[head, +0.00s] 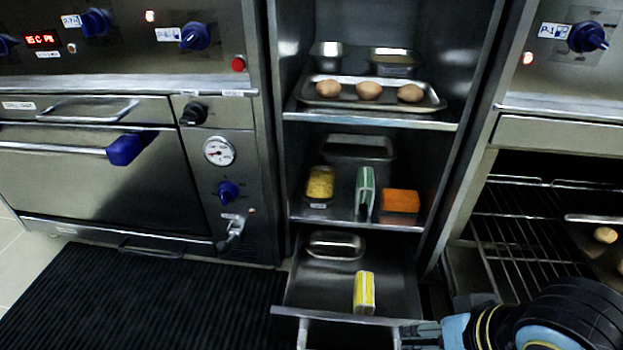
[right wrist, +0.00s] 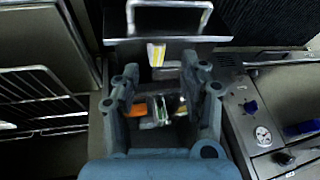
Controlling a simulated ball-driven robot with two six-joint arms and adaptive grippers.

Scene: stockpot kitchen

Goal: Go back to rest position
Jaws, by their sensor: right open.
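My right arm comes in at the lower right of the head view. Its gripper (head: 420,335) is at the bottom edge, by the right front corner of the pulled-out drawer (head: 300,290). In the right wrist view my right gripper (right wrist: 160,66) has its fingers spread with nothing held between them. A yellow and white box (head: 364,292) stands in the drawer; it also shows beyond the fingertips in the wrist view (right wrist: 157,55). My left gripper is not in view.
A shelf unit holds a tray (head: 433,103) with three brown round items, a yellow-filled container (head: 321,182), a green box (head: 365,190) and an orange block (head: 400,201). Left is a closed oven (head: 90,170); right is an open rack (head: 510,235). A black mat (head: 140,300) covers the floor.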

